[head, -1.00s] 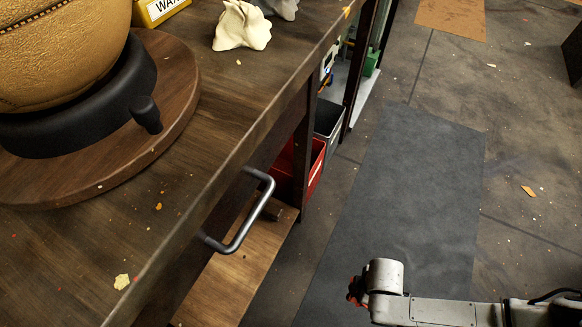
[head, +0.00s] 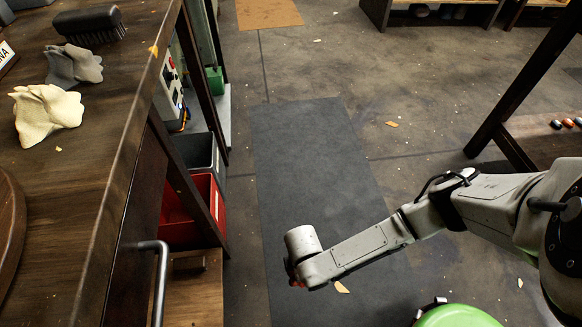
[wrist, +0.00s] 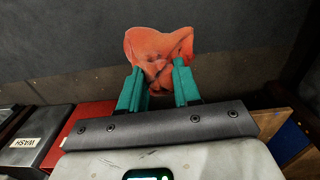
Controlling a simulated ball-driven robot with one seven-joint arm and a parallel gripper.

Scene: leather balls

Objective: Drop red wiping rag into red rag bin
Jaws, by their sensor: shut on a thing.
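The red wiping rag (wrist: 158,45) is crumpled and pinched between the teal fingers of my gripper (wrist: 155,85) in the wrist view. In the head view only a small bit of the rag (head: 292,277) shows at the end of my arm, above the dark floor mat; the fingers are hidden there. The red rag bin (head: 210,198) stands under the workbench at the left, partly hidden by a bench leg. My gripper is to the right of it, apart from it. A red surface, likely the bin (wrist: 85,118), shows at lower left in the wrist view.
A grey bin (head: 203,152) stands just behind the red one; a label reading WASH (wrist: 27,143) shows in the wrist view. The workbench (head: 95,165) with a metal handle (head: 160,275) borders the left.

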